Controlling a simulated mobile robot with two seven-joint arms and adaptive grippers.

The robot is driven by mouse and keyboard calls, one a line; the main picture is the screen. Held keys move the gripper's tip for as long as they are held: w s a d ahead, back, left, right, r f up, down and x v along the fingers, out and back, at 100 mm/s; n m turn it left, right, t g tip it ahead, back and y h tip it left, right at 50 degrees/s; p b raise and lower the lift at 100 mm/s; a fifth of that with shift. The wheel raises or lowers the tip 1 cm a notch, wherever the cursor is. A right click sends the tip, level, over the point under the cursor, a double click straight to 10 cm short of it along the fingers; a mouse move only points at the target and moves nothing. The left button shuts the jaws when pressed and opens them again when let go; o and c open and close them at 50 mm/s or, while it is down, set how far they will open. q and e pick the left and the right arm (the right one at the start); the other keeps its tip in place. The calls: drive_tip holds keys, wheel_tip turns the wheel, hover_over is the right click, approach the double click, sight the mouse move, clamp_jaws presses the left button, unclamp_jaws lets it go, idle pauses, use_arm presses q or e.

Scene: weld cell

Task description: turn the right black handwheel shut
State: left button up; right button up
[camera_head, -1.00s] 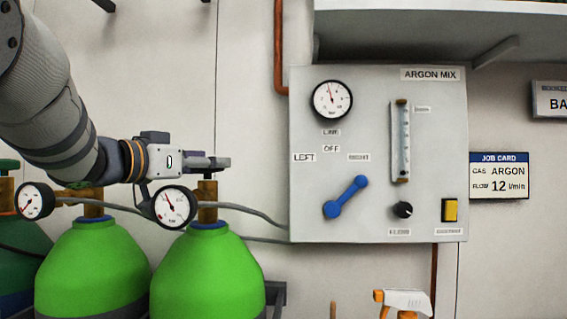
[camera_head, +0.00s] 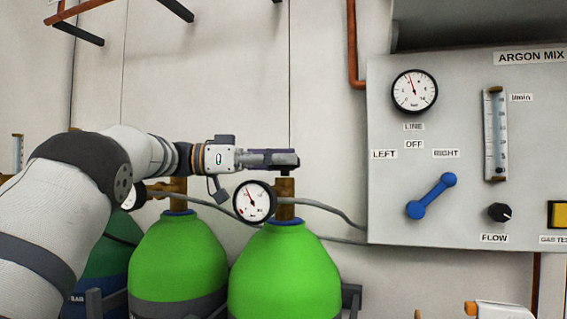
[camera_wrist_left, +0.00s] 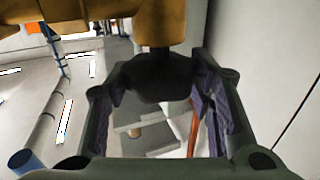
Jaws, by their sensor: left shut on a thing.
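The right black handwheel (camera_wrist_left: 155,78) is a dark, rounded knob on the brass valve (camera_wrist_left: 160,25) in the left wrist view, between the two fingers. In the head view the brass valve (camera_head: 285,188) stands on top of the right green cylinder (camera_head: 285,270); the handwheel is largely hidden there by my left gripper (camera_head: 285,160). My left gripper is level above that valve, shut on the handwheel. My right gripper is in neither view.
A pressure gauge (camera_head: 254,202) sits close below the left gripper. The second green cylinder (camera_head: 178,265) stands to the left, under my arm. A grey hose (camera_head: 335,210) runs to the argon panel (camera_head: 460,225), which has a blue lever (camera_head: 431,196) pointing toward RIGHT.

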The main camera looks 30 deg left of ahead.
use_arm(q)
drive_tip(key=shift+f+m+g+h, duration=0.15)
drive_tip(key=shift+m+g+h, duration=0.25)
drive_tip(key=shift+m+g, duration=0.15)
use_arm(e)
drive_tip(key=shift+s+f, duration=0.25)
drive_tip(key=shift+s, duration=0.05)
use_arm(q)
drive_tip(key=o, duration=1.2)
drive_tip(key=shift+w+d, duration=0.1)
drive_tip(key=shift+d, duration=0.1)
drive_tip(key=shift+a, duration=0.1)
